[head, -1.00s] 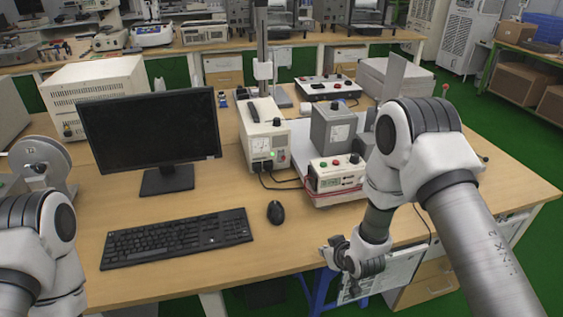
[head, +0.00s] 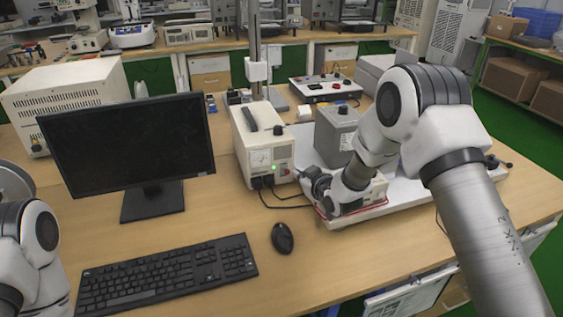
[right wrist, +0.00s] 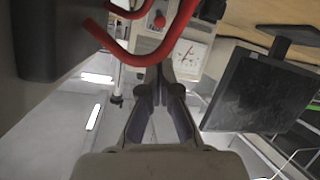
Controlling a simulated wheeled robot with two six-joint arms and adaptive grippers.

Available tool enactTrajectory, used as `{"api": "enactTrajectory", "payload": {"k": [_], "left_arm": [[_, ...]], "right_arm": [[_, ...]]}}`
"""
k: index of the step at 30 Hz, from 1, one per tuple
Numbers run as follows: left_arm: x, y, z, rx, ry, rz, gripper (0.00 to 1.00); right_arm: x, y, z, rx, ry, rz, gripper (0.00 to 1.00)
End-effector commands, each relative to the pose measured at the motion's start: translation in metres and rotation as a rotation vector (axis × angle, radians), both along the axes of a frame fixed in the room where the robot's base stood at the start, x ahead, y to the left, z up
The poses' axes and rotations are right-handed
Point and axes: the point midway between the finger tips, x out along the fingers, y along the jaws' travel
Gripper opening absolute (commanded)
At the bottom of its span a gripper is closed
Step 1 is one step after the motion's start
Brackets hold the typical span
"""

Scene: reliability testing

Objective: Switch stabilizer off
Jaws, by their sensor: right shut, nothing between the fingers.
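The stabilizer (head: 263,146) is a cream box with a black top handle, a dial on its front and a lit green light. In the right wrist view, its dial face (right wrist: 187,55) and a red control (right wrist: 160,21) show just beyond my fingers. My right gripper (head: 308,172) is at the right of the stabilizer's front in the head view. Its fingers (right wrist: 159,72) are shut and empty. Whether they touch the box I cannot tell. My left gripper is out of view; only part of the left arm shows.
A red cable (right wrist: 150,50) crosses close above my fingers in the right wrist view. A grey box (head: 337,133) stands behind my right wrist. The monitor (head: 130,145), keyboard (head: 168,272) and mouse (head: 283,238) lie left and in front. Black cables run from the stabilizer's base.

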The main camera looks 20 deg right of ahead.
Motion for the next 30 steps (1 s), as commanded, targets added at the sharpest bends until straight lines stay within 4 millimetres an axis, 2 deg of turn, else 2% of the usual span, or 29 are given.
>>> {"api": "enactTrajectory", "payload": {"k": [8, 11, 21, 24, 30], "left_arm": [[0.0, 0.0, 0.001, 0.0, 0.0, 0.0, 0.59], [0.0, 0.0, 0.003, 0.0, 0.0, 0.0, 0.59], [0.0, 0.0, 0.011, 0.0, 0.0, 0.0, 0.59], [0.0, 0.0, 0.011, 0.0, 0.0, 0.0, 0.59], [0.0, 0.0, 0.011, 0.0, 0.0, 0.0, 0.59]], "right_arm": [[0.005, 0.001, -0.002, -0.001, 0.001, 0.0, 0.0], [0.016, 0.003, -0.006, -0.001, 0.0, 0.0, 0.0], [0.077, 0.012, -0.029, 0.0, -0.001, 0.0, 0.0], [0.087, 0.014, -0.033, -0.001, 0.0, 0.0, 0.0], [0.093, 0.014, -0.036, 0.0, 0.001, 0.0, 0.0]]}}
